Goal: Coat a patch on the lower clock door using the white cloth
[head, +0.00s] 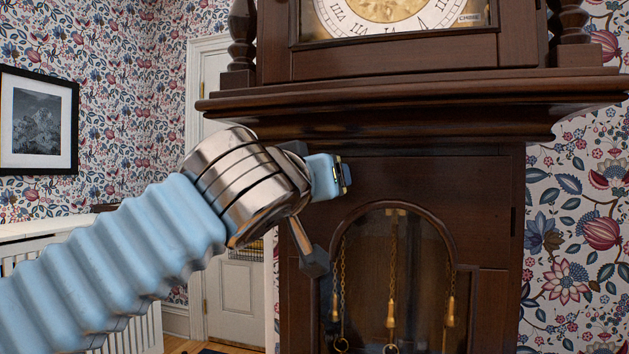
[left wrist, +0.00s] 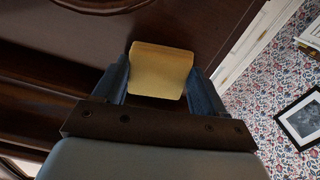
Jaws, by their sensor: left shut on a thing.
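The lower clock door (head: 440,190) is dark brown wood with an arched glass window, behind which chains and brass weights hang. My left gripper (head: 343,175) is in front of the wood, above and left of the arch top. In the left wrist view its two blue-grey fingers are shut on a small folded cloth (left wrist: 161,70), which looks pale yellow there rather than white. The cloth faces the dark wood; I cannot tell whether it touches. In the head view the cloth is mostly hidden by the gripper. My right gripper is not in view.
A wide cornice (head: 420,95) juts out just above my gripper, with the clock dial (head: 390,12) higher up. At left are a white door (head: 228,300), a white railing (head: 140,330) and a framed picture (head: 38,122). Patterned wallpaper is behind.

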